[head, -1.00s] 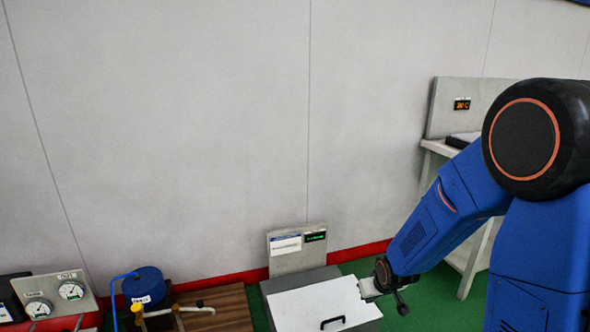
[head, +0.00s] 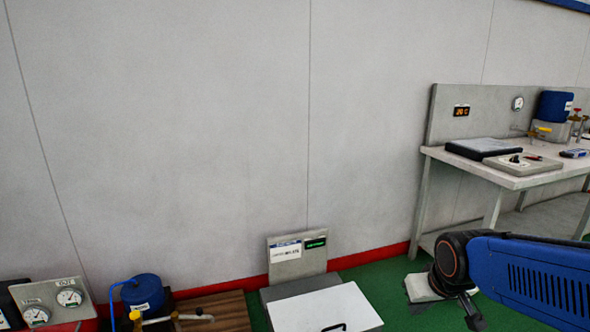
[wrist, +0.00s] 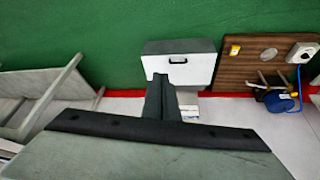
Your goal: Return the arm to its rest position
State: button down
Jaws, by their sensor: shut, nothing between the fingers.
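My gripper shows in the wrist view as a narrow dark piece (wrist: 159,97), its fingers shut together with nothing between them. In the head view my blue arm comes in from the lower right, and its end with a pale plate (head: 422,288) hangs above the green floor. The fingertips are not clear there. The end is in the air to the right of the white-topped box and in front of the bench, apart from both.
The white-topped box (head: 322,308) with a black handle stands by the wall. A grey bench (head: 520,179) with instruments is at right. A wooden board (head: 222,310), blue pot (head: 144,291) and gauge panel (head: 52,299) are at lower left. Green floor (head: 390,275) lies between box and bench.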

jog(key=s+r, duration=0.2)
jog(key=s, duration=0.4)
jog(key=s+r, duration=0.2)
jog(key=s, duration=0.4)
jog(key=shift+s+d+r+m, duration=0.25)
jog(key=shift+s+d+m, duration=0.05)
jog(key=shift+s, duration=0.05)
